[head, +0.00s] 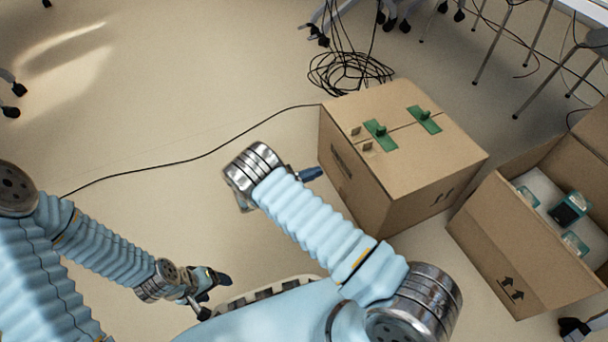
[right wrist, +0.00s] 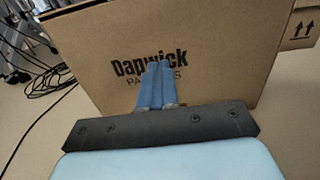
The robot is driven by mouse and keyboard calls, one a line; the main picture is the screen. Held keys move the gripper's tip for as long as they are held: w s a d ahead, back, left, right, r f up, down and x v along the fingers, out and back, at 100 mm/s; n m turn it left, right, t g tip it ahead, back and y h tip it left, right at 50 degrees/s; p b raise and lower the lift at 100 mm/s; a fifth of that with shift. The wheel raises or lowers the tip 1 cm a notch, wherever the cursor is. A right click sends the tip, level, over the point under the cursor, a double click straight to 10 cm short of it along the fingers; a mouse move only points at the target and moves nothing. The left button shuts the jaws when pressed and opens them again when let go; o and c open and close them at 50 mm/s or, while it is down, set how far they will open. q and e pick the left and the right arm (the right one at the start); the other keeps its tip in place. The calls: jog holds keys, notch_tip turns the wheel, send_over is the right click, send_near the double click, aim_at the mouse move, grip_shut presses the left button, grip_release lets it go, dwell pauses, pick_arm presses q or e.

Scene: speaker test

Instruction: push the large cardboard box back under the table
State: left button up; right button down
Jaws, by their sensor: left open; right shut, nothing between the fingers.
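A large closed cardboard box (head: 400,150) with green tape on its top stands upright on the floor, right of centre in the head view. In the right wrist view its printed side (right wrist: 230,60) fills most of the picture. My right gripper (head: 314,173) is shut and empty, pointing at the box's left side; its blue fingertips (right wrist: 156,66) cover part of the print. I cannot tell whether they touch the box. My left gripper (head: 215,295) is open and empty, low over the floor at the lower left, well apart from the box. Part of a white tabletop (head: 590,8) shows at the top right.
An open cardboard box (head: 520,255) with teal-and-black items inside stands close to the right of the closed box. Coiled black cables (head: 345,72) lie behind it, and one cable runs left across the floor. Chair and table legs stand at the top right. The left floor is mostly clear.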

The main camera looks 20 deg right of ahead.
aim_at(347, 161)
pick_arm(q)
jog(key=shift+f, duration=0.15)
pick_arm(e)
jog(key=d, duration=0.8)
jog(key=shift+w+d, duration=0.3)
